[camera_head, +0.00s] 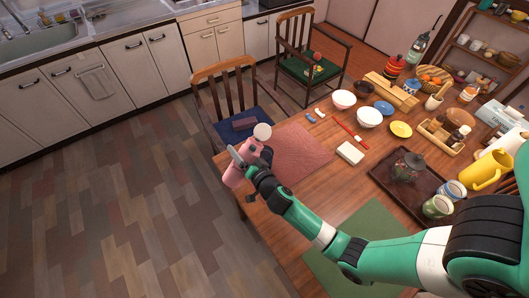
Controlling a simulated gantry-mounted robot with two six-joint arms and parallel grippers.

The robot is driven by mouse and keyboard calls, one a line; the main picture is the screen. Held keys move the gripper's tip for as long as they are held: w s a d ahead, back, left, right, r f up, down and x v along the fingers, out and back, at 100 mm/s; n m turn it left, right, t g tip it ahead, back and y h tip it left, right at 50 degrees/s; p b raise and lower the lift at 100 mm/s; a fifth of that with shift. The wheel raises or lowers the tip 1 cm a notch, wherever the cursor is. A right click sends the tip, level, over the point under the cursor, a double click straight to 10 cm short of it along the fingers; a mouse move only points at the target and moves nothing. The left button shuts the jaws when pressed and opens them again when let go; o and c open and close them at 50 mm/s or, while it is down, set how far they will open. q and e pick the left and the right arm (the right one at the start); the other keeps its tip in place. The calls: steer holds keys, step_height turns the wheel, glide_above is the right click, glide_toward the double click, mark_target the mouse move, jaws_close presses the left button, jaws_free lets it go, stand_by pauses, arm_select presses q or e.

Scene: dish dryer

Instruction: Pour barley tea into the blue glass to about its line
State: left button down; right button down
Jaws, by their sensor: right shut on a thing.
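My right gripper (246,161), on the green arm from the right, is over the table's left edge. It is shut on a pink object (234,176), which seems to be a vessel but is small and partly covered by the gripper. A white round piece (262,131) shows just above the gripper; I cannot tell if it belongs to the pink object. A dark glass pot (408,166) stands on the brown tray (378,177). A blue-and-white cup (454,189) stands at the tray's right side. I cannot make out a line on any glass. My left gripper is not in view.
A pink mat (303,152) lies beside the gripper, and a green mat (372,222) lies nearer. A yellow jug (484,175) stands at the right. Bowls, including a white bowl (369,117), crowd the back. A chair (225,90) stands at the table's left edge.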

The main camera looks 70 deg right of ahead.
steer(key=shift+w+a+f+m, duration=0.15)
steer(key=shift+f+m, duration=0.35)
steer(key=shift+f, duration=0.4)
steer(key=shift+a+f+m+y+p, duration=0.1)
steer(key=shift+f+m+y+p, duration=0.1)
steer(key=shift+m+y+p, duration=0.4)
stand_by(0.9)
steer(key=shift+r+m+p, duration=0.5)
steer(key=shift+r+p, duration=0.35)
steer(key=shift+p, duration=0.7)
steer(key=shift+r+m+p, duration=0.3)
steer(key=shift+r+p, duration=0.15)
steer(key=shift+p, duration=0.4)
steer(key=shift+d+r+m+y+p, duration=0.3)
steer(key=shift+m+y+p, duration=0.15)
steer(key=shift+p, duration=0.65)
stand_by(1.0)
